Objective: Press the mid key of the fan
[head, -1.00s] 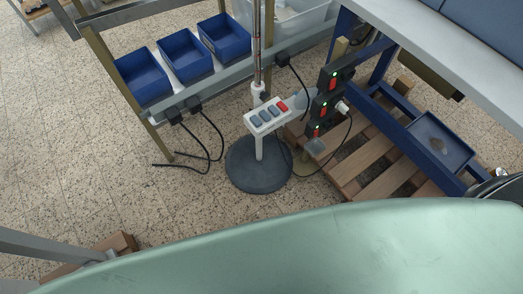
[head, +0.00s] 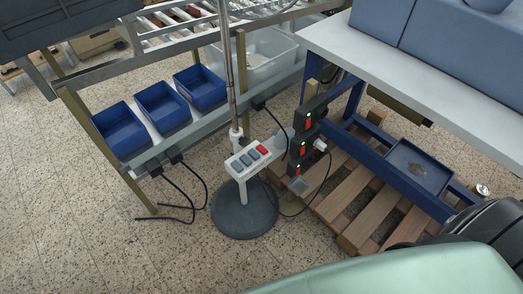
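The fan stands on the floor near the middle of the head view, with a round dark grey base (head: 244,212) and a thin upright pole (head: 229,80). A white key box (head: 236,172) is fixed low on the pole and slopes up to the right. On its top is a row of blue-grey keys (head: 245,160) with one red key (head: 262,149) at the right end. All keys are uncovered, and nothing touches them. Neither of my grippers is in view.
A rack with blue bins (head: 162,107) stands behind the fan at left. Black sockets with red switches (head: 302,149), a wooden pallet (head: 345,204) and a blue-framed bench (head: 372,55) are at right. Black cables (head: 184,193) hang to the floor. Speckled floor (head: 100,245) is free at front left.

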